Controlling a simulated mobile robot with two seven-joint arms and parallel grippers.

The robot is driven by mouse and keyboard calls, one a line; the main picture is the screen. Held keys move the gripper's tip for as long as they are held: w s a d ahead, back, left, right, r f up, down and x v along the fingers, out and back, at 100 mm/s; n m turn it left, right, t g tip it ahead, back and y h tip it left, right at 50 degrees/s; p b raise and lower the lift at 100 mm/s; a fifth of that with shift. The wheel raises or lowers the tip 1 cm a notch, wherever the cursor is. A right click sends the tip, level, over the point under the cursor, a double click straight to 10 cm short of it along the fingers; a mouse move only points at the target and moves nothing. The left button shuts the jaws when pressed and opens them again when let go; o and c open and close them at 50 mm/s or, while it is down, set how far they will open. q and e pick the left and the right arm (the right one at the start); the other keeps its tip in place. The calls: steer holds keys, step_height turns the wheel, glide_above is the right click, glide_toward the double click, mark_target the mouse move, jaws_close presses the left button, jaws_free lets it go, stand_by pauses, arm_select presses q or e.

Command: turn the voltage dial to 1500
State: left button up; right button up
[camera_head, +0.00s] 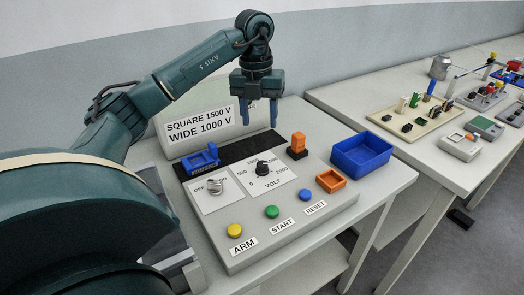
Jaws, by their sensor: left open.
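The voltage dial (262,168) is a black knob on a white plate marked VOLT, with numbers around it from 0 to 2000. It sits in the middle of the grey control panel (235,258). The knob's pointer is too small to read for certain. My left gripper (262,117) hangs above and behind the dial, fingers down, open and empty, apart from the knob. A sign (199,121) behind the panel reads SQUARE 1500 V and WIDE 1000 V. My right gripper is not in view.
On the panel are an OFF/ON switch (214,186), a blue fixture (201,159), an orange connector (298,143), an orange tray (331,181) and yellow (235,230), green (271,211) and blue (305,195) buttons. A blue bin (362,154) stands right. Another table (388,97) holds several devices.

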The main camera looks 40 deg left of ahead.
mark_target(262, 163)
arm_select(q)
steer(key=f, duration=1.3)
steer(key=shift+d+p, duration=0.3)
steer(key=shift+d, duration=0.05)
steer(key=shift+c, duration=0.2)
steer(key=shift+r, duration=0.1)
steer(key=c, duration=0.9)
